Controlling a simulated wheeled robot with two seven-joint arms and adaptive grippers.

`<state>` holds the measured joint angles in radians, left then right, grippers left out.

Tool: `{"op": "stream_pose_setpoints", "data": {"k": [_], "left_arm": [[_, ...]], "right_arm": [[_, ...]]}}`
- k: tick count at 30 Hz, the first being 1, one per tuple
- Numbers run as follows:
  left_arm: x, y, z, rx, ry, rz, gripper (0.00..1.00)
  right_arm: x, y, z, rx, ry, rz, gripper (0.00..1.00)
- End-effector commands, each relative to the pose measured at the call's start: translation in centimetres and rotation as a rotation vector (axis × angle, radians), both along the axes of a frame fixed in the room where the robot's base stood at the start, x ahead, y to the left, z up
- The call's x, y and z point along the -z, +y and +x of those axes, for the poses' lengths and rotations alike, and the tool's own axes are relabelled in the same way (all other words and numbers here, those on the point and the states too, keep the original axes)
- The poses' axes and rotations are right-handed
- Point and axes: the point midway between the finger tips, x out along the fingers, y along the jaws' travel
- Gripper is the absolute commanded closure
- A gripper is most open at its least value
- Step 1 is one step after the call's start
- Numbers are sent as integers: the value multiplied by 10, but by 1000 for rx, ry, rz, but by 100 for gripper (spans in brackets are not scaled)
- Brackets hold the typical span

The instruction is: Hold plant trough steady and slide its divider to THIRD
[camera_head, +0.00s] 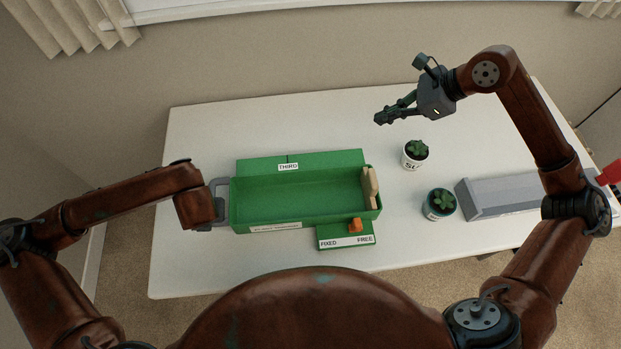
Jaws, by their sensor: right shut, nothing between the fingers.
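The green plant trough (300,215) lies lengthwise on the white table. Its beige divider (370,187) stands upright at the right end. The THIRD label (288,167) is on the back ledge, near the middle, under a dark mark. An orange knob (354,225) sits at the front right, above a plate marked FIXED and FREE, nearer FREE. My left gripper (219,206) is at the trough's left end, by a grey handle-like part; its fingers are mostly hidden, and its hold is unclear. My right gripper (381,118) is shut and empty, above the table behind the trough's right end.
A white pot with a plant (414,155) and a dark teal pot with a plant (440,204) stand right of the trough. A long grey box (505,196) lies farther right, partly behind my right arm. The table's back left is clear.

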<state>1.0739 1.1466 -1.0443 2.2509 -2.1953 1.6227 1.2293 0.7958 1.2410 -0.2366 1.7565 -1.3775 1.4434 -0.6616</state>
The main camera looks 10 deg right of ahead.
Motion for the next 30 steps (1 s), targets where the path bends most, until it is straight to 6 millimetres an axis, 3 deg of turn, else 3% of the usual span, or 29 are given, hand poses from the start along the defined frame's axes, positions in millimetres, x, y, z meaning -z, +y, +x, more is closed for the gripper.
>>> {"op": "stream_pose_setpoints", "data": {"k": [3,10,19,30], "left_arm": [[6,-2,-5,5,16,-3,100],[6,-1,-5,3,16,-2,100],[6,-1,-5,3,16,-1,100],[6,-1,-5,3,16,-1,100]], "right_arm": [[19,2,-39,-117,18,-258,100],[37,-24,-82,-212,52,-578,100],[53,-34,-91,-228,64,-654,100],[104,-33,-88,-229,65,-650,100]]}}
